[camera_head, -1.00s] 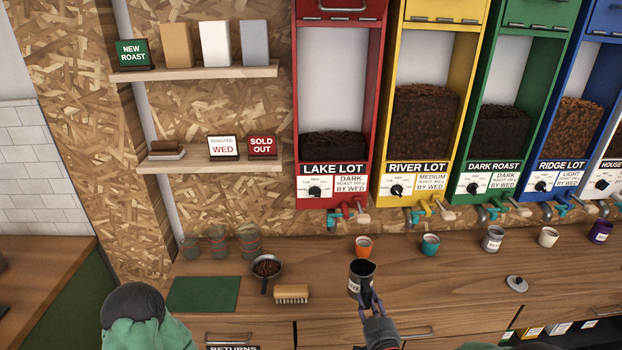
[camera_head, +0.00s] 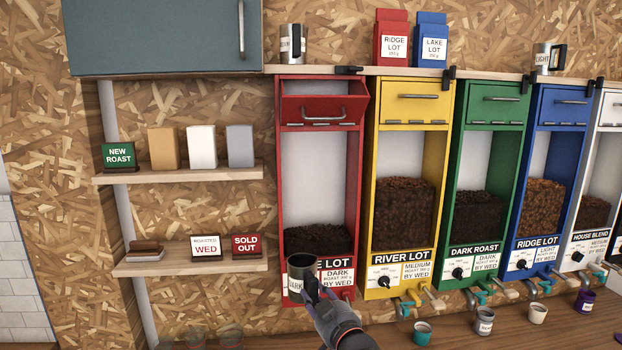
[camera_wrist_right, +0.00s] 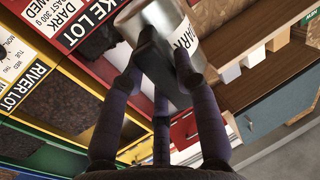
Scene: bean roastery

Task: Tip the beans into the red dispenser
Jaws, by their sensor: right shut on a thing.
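The red dispenser (camera_head: 374,110), labelled LAKE LOT, hangs at the left end of the row. Its hatch (camera_head: 312,103) at the top appears tipped outward, open. Dark beans fill the lower part of its window. My right gripper (camera_head: 313,291) is shut on a metal jug (camera_head: 299,277) with a DARK label, held upright before the dispenser's lower front, well below the hatch. The jug also shows in the right wrist view (camera_wrist_right: 138,22), with the fingers (camera_wrist_right: 160,62) around its handle. Its inside looks dark; I cannot tell how full it is. My left gripper is out of view.
The yellow dispenser (camera_head: 410,140) stands close on the right, with green, blue and white ones beyond. A shelf (camera_head: 340,71) runs above the hatches, holding a jug (camera_head: 291,44) and bean packets. Two small shelves (camera_head: 180,174) are on the left. Cups stand on the counter below.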

